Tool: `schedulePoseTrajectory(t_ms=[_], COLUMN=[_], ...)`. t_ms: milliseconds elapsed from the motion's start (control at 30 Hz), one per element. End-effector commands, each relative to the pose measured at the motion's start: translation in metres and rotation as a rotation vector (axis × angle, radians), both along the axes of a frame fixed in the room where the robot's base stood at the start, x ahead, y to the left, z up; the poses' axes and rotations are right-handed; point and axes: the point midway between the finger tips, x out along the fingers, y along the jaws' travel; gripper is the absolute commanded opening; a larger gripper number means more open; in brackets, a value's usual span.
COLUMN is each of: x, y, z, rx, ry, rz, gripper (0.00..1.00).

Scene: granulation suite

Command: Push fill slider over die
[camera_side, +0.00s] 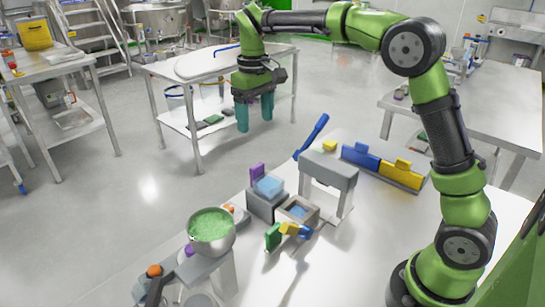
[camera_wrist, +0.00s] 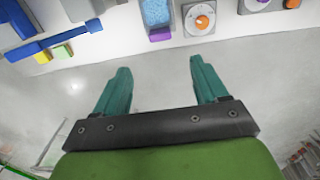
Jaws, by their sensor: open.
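What looks like the fill slider (camera_side: 266,203) is a grey box with blue granules on top and a purple tab (camera_side: 256,170) on its far side. It stands beside what looks like the die block (camera_side: 297,211), a grey block with a blue-filled recess, to its right in the side view. The wrist view shows the slider's blue granules (camera_wrist: 156,12) and purple tab (camera_wrist: 160,34) at the top edge. The die cannot be made out there. My gripper (camera_side: 254,124) is open and empty, fingers pointing down, high and beyond the slider, touching nothing. It also shows in the wrist view (camera_wrist: 160,65).
A grey press frame (camera_side: 328,172) with a blue lever (camera_side: 312,137) stands right of the slider. Blue (camera_side: 361,157) and yellow (camera_side: 402,175) blocks lie behind it. A bowl of green granules (camera_side: 212,226) stands at the front left. An orange-knobbed dial (camera_wrist: 202,22) sits near the slider.

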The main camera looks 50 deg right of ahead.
Motion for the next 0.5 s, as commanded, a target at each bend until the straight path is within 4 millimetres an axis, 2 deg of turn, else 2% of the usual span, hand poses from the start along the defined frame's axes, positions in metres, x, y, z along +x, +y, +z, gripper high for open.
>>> schedulePoseTrajectory(t_ms=[167,500], x=[-0.001,-0.001], y=[0.000,0.000], z=[-0.026,-0.101], rx=[0.000,0.001], ry=[0.003,0.003], rz=[0.001,0.001], gripper=[0.72,0.72])
